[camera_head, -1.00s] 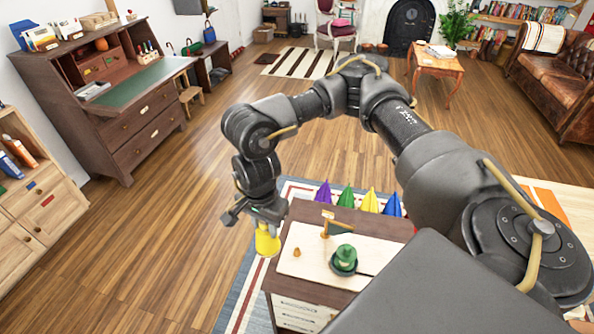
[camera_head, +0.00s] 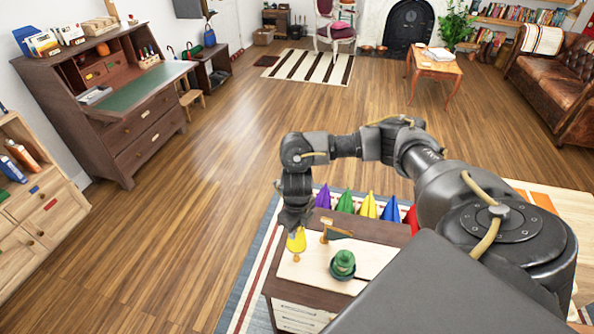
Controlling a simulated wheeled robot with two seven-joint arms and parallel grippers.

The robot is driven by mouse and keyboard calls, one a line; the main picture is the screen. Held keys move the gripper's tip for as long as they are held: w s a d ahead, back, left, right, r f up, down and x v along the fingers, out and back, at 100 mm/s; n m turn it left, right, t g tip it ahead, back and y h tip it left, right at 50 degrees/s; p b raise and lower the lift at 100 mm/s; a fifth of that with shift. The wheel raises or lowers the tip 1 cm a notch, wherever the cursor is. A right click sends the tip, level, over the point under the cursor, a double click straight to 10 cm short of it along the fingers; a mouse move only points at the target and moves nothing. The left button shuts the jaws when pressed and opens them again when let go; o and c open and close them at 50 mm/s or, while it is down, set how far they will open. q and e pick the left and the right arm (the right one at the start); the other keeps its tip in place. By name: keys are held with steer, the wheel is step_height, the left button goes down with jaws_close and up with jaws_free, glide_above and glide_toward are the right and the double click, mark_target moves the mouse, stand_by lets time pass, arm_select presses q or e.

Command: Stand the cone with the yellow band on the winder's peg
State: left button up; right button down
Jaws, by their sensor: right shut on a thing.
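My right gripper (camera_head: 296,224) points down at the left side of the cabinet top, shut on a yellow cone (camera_head: 297,242). The cone is roughly upright with its lower end close above a small orange-brown peg (camera_head: 296,257) on the pale winder board. I cannot tell whether cone and peg touch. The winder also has a wooden post with an arm (camera_head: 325,232) and a green rounded part (camera_head: 342,262), just right of the cone. The gripper's fingers are dark and small here. My left gripper is not in view.
The winder's pale board (camera_head: 310,272) lies on a dark brown cabinet (camera_head: 390,231). Purple (camera_head: 323,198), green (camera_head: 346,202), yellow (camera_head: 368,206), blue (camera_head: 390,209) and red (camera_head: 411,219) pointed cones stand behind it. Open wooden floor lies to the left.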

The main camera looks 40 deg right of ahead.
mark_target(297, 243)
steer(key=shift+f+b, duration=2.15)
steer(key=shift+f, duration=0.05)
steer(key=shift+f+b, duration=1.65)
steer(key=shift+f, duration=0.35)
steer(key=c, duration=1)
jaws_free()
step_height(297, 243, up, 11)
steer(key=shift+f+p, duration=0.1)
steer(key=shift+p, duration=0.75)
